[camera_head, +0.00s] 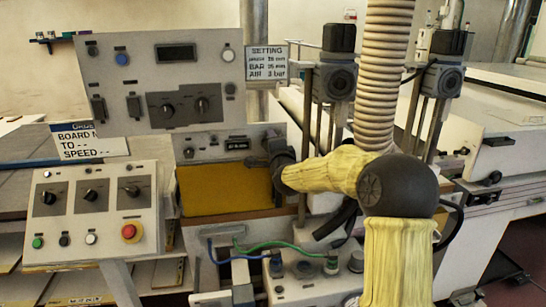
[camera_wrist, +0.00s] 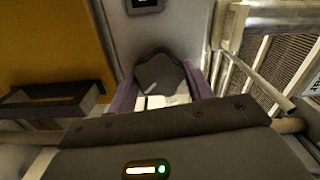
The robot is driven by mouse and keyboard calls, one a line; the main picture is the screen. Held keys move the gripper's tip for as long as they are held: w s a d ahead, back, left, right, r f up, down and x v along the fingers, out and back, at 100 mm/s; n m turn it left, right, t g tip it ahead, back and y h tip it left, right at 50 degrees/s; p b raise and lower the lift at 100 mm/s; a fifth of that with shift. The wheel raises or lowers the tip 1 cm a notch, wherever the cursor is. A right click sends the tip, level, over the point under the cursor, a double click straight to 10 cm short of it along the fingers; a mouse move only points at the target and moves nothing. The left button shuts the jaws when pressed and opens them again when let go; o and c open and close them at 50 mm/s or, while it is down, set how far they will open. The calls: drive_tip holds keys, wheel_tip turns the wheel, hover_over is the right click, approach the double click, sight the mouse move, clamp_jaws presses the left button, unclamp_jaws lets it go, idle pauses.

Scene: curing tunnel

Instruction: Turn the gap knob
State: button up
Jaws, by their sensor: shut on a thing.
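The gap knob (camera_wrist: 160,72) is a dark grey, lobed knob with a light pointer line, seen in the middle of the wrist view. My gripper (camera_wrist: 163,88) is shut on it, with a purple finger at each side. In the head view my gripper (camera_head: 272,150) reaches the right end of the small grey panel (camera_head: 208,143) above the yellow plate. My gripper and wrist hide the knob there.
A yellow plate (camera_head: 225,188) lies just below; it also fills the wrist view's upper left (camera_wrist: 55,45). A control box (camera_head: 92,215) with knobs and a red button stands left. A sign reading SETTING (camera_head: 267,62) hangs above. Metal posts (camera_head: 306,130) stand close right.

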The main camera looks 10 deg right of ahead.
drive_tip(key=shift+f+m+b, duration=0.15)
drive_tip(key=shift+m+b, duration=3.5)
drive_tip(key=shift+b, duration=0.05)
drive_tip(key=shift+f+m+b, duration=0.15)
drive_tip(key=shift+m+b, duration=3.5)
drive_tip(key=o, duration=1)
drive_tip(key=shift+r, duration=0.1)
drive_tip(key=shift+s, duration=0.1)
